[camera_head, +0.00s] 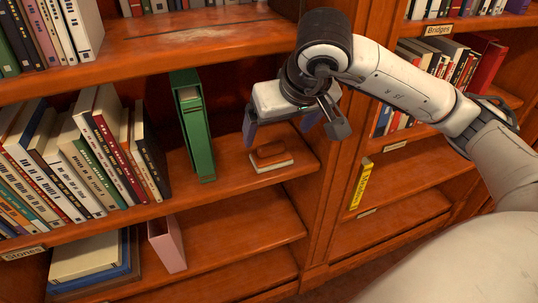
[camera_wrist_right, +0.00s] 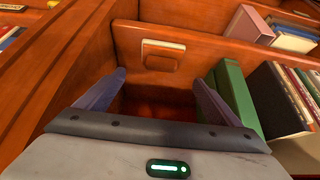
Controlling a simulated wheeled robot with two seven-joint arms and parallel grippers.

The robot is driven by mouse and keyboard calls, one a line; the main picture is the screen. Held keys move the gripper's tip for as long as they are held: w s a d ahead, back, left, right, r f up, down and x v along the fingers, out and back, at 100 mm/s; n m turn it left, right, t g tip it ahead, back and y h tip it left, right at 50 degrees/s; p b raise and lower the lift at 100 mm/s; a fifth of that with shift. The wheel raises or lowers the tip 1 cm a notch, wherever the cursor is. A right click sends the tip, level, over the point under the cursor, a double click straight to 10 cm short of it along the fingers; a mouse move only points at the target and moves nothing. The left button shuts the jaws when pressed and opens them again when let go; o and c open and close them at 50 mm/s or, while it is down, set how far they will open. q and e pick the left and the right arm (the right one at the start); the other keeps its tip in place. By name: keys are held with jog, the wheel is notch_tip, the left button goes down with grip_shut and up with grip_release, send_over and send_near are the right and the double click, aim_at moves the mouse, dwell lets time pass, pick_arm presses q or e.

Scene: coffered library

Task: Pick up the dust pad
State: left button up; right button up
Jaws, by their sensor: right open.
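The dust pad (camera_head: 270,155) is a small brown block on a whitish base. It lies flat on the middle shelf, right of a green binder. It also shows in the right wrist view (camera_wrist_right: 162,56), beyond the fingertips. My right gripper (camera_head: 290,128) is open and empty, above the pad and apart from it. In the right wrist view its two fingers (camera_wrist_right: 160,80) stand wide apart, with bare shelf between them. My left gripper is not in view.
The green binder (camera_head: 195,130) stands close left of my gripper, with a row of leaning books (camera_head: 85,160) beyond it. An upright divider (camera_head: 333,170) bounds the shelf on the right. The shelf above (camera_head: 200,40) has a pale dusty patch. A yellow book (camera_head: 361,184) stands in the right bay.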

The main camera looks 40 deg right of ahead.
aim_at(271, 144)
jog(key=b+x, duration=0.1)
jog(key=x, duration=0.7)
jog(key=shift+c, duration=0.3)
jog(key=c, duration=1.2)
